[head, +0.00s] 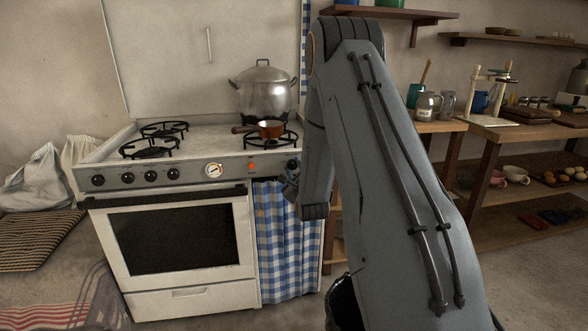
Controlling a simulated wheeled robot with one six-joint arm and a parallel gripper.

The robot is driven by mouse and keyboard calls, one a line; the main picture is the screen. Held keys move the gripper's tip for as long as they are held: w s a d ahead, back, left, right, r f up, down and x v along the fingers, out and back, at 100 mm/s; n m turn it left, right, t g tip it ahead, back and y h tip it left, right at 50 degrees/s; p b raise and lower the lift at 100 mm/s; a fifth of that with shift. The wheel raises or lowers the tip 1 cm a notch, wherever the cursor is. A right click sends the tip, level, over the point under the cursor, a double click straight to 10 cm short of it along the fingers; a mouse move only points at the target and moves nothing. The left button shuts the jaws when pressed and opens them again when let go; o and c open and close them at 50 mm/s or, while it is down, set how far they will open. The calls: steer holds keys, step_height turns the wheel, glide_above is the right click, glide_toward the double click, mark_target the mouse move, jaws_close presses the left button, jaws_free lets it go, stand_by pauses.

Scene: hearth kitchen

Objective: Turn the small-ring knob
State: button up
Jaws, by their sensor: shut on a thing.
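The stove's front panel (190,174) carries several dark round knobs at its left, a white round dial (214,170) in the middle and an orange light (252,165). A dark knob (292,163) is at the panel's right end, partly covered by my gripper. I cannot read which knob is marked for the small ring. My gripper (290,178) is at this right end, shut on the knob there. My arm hides part of the stove's right side, and the fingertips are small and dark.
A large lidded pot (264,92) and a small orange-brown pan (270,129) stand on the hob's right side. A blue checked curtain (284,245) hangs below the panel, beside the oven door (175,238). Wooden shelves with crockery stand at right. Open floor lies in front.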

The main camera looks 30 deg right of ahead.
steer(key=shift+f, duration=0.1)
steer(key=o, duration=1.1)
steer(key=shift+c, duration=0.2)
steer(key=v, duration=0.8)
steer(key=shift+w, duration=0.1)
